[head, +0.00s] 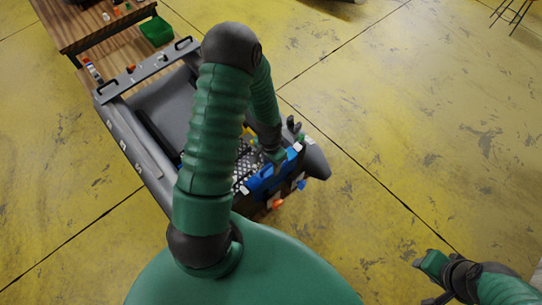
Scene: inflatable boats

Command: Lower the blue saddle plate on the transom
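The grey inflatable boat (125,150) lies on the floor with its stern end towards me. The blue saddle plate (262,181) is at the transom, which is the board across that near end. My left arm reaches over the boat, and my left gripper (276,156) is right at the plate's upper edge. Its fingers are small and partly covered by the arm, so I cannot tell if they grip the plate. I also cannot tell if the plate rests on the transom. My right gripper (425,264) is low at the right, away from the boat.
A wooden bench (85,28) with small parts and a green bin (156,31) stands at the top left. An orange part (276,203) is below the plate. Thin dark legs (514,12) show at the top right. The yellow floor right of the boat is clear.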

